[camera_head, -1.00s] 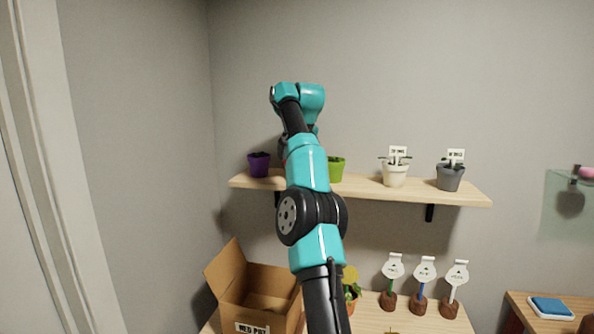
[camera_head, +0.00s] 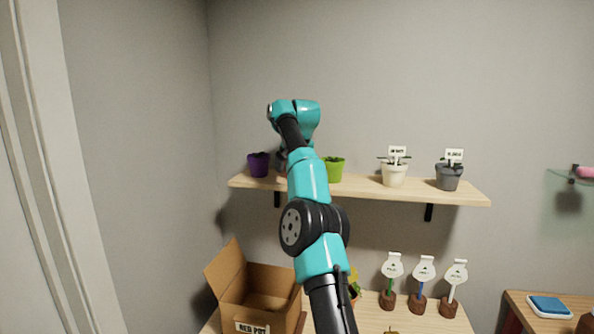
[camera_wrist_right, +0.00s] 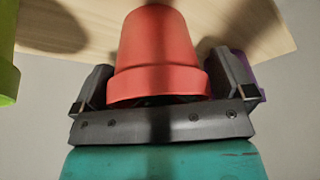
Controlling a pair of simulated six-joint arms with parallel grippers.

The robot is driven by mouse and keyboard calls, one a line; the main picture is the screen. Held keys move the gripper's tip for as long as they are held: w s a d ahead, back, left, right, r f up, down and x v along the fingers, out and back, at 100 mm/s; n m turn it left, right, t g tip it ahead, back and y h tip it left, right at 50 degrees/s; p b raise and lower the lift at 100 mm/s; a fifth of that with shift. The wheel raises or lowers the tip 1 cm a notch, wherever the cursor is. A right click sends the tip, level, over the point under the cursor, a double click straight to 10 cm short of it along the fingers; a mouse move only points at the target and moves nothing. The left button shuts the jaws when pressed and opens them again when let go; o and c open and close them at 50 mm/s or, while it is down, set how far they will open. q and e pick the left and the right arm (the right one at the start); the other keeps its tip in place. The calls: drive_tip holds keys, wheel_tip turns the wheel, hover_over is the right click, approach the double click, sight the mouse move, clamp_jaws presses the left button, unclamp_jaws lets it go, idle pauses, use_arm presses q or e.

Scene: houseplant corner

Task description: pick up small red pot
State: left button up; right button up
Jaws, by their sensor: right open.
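The small red pot (camera_wrist_right: 155,50) fills the middle of the right wrist view, with its rim nearest the gripper's palm and the shelf behind it. My right gripper (camera_wrist_right: 163,72) is open, with one finger on each side of the pot. I cannot tell whether either finger touches it. In the head view, my right arm hides the pot and the gripper's fingers at the shelf between the purple and green pots. My left gripper is not in view.
On the wall shelf (camera_head: 370,187) stand a purple pot (camera_head: 258,165), a green pot (camera_head: 334,170), a cream pot (camera_head: 394,174) and a grey pot (camera_head: 448,178). Below are an open cardboard box (camera_head: 250,295) labelled RED POT and several tagged markers (camera_head: 421,280) on stands.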

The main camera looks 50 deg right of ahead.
drive_tip(key=shift+c, duration=0.2)
drive_tip(key=c, duration=0.8)
drive_tip(key=shift+d, duration=0.1)
